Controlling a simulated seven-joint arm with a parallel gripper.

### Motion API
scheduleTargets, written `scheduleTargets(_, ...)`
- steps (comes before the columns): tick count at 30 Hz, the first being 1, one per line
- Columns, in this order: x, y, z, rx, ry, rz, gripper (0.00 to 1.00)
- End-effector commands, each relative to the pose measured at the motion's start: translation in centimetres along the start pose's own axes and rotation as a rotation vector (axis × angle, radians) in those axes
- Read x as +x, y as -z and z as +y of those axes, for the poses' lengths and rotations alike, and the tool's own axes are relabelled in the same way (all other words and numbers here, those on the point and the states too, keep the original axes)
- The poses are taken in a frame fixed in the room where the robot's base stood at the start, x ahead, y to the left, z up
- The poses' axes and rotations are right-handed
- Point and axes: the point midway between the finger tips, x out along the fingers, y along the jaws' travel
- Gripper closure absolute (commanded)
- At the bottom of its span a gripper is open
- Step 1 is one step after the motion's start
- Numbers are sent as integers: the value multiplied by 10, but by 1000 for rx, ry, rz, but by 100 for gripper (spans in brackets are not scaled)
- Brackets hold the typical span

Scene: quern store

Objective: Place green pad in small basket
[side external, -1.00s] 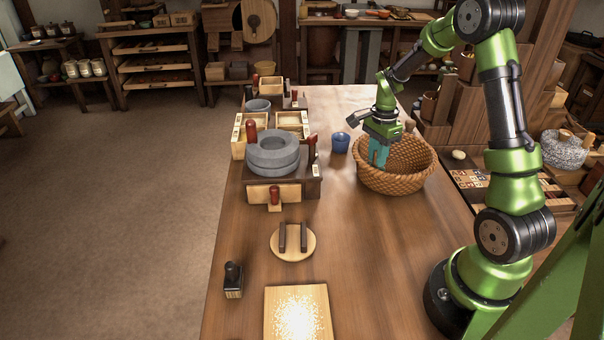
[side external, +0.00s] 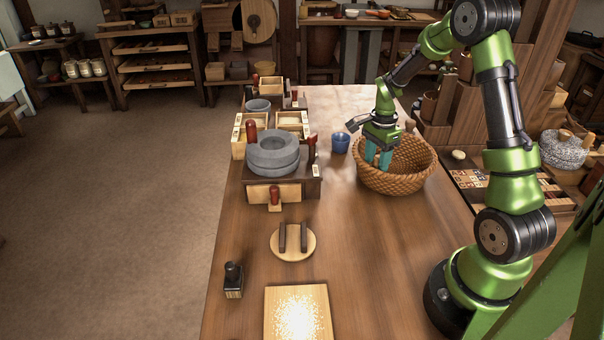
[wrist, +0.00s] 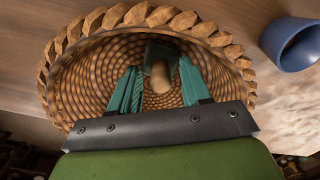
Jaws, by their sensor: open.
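The small basket (side external: 395,183) is a round woven basket on the table, right of the blue cup. My gripper (side external: 378,161) points down over its left side, with its teal fingers inside the rim. In the wrist view my gripper (wrist: 158,68) is open, with a gap between the fingers. Beyond the gap, inside the basket (wrist: 85,85), lies a grey-green piece (wrist: 157,52) with a tan rounded wooden part (wrist: 160,78). It looks like the green pad, but I cannot be sure. It appears apart from the fingers. The basket wall hides its inside in the side view.
A blue cup (side external: 340,143) stands just left of the basket. A grey stone quern (side external: 272,155) stands farther left. A round wooden lid (side external: 293,243), a dark stamp (side external: 233,280) and a pale board (side external: 297,312) lie nearer. The table right of the lid is clear.

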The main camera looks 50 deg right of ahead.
Motion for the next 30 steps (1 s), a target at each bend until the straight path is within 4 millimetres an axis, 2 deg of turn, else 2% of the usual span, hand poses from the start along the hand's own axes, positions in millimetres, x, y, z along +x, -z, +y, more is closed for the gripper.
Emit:
scheduleTargets(5,-24,0,-2,-1,6,3,52)
scheduleTargets(15,-95,0,-1,-1,6,2,52)
scheduleTargets(23,-123,-3,0,-16,9,0,52)
scheduleTargets(26,-138,-20,6,-101,50,-8,52)
scheduleTargets(30,-170,-71,30,-374,173,-19,52)
